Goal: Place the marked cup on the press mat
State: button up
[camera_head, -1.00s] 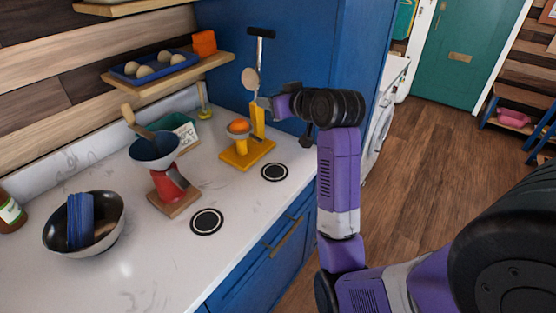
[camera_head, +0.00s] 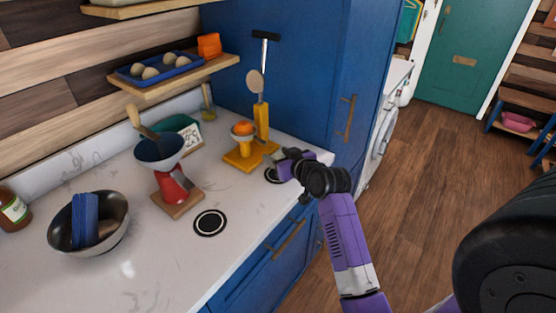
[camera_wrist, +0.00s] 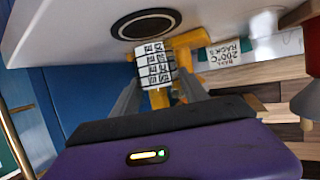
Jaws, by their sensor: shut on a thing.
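My gripper (camera_head: 276,158) is low over the counter beside the yellow press (camera_head: 262,125). In the wrist view it is shut on a small white thing with black marks (camera_wrist: 155,64), which looks like the marked cup. In the head view I cannot make the cup out behind the gripper. A round mat also shows just beyond the cup in the wrist view (camera_wrist: 146,24). I cannot tell whether the cup touches the counter.
A bowl (camera_head: 115,222) holding a blue thing stands left. A green box with a label (camera_head: 190,134) and a wall shelf (camera_head: 180,75) are behind. The tall blue cabinet (camera_head: 290,70) stands close on the right.

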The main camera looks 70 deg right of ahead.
jog(key=shift+f, duration=0.8)
jog(key=shift+f, duration=0.15)
jog(key=o, duration=1.4)
jog(key=shift+c, duration=0.2)
